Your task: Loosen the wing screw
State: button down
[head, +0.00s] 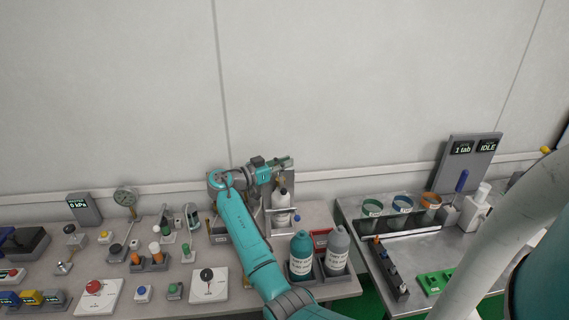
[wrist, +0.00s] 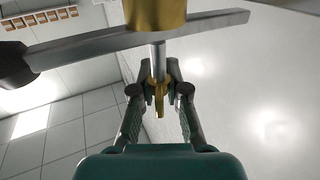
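The brass wing screw (wrist: 159,97) shows in the wrist view, its wing nearly edge-on at the end of a thin steel rod. The rod comes out of a brass collar (wrist: 156,12) on a grey bar (wrist: 215,22). My gripper (wrist: 160,88) has its two fingers drawn close in on both sides of the wing, with no clear gap, and looks shut on it. In the head view my gripper (head: 282,163) is at the back of the left table, above a metal stand. The screw is too small or hidden to make out there.
The left table (head: 190,268) holds a gauge (head: 125,196), a red button (head: 93,287) and several small testers. A teal bottle (head: 301,255) and a grey bottle (head: 337,250) stand right of my arm. The right table carries coloured cups and a display (head: 469,158). A wall stands behind.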

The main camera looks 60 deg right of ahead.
jog(key=shift+t, duration=0.3)
jog(key=n+t, duration=0.2)
jog(key=n+t+h, duration=0.1)
jog(key=n+t, duration=0.1)
jog(key=t, duration=0.1)
jog(key=shift+w+t+h, duration=0.2)
jog(key=shift+t+h, duration=0.1)
jog(key=n+t, duration=0.1)
jog(key=t, duration=0.1)
jog(key=n+t, duration=0.2)
jog(key=t, duration=0.1)
jog(key=n+t+y, duration=0.1)
jog(key=n+t, duration=0.1)
jog(key=shift+w+t, duration=0.3)
jog(key=shift+w, duration=0.05)
jog(key=shift+w+a+n+t+y, duration=0.1)
jog(key=shift+w+n+t+y, duration=0.1)
jog(key=shift+n+t+y, duration=1.4)
jog(key=shift+w+a+n+t+y, duration=0.15)
jog(key=shift+n+t+y, duration=0.95)
jog(key=shift+t, duration=0.9)
jog(key=shift+w+a+f+n+t+y, duration=0.1)
jog(key=shift+n+t+y, duration=0.7)
jog(key=shift+n+y, duration=0.4)
jog(key=shift+w+a+f+n+t+y, duration=0.1)
jog(key=shift+n+t+y, duration=0.75)
jog(key=shift+y, duration=0.55)
jog(key=shift+n+y, duration=0.25)
jog(key=shift+y, duration=0.05)
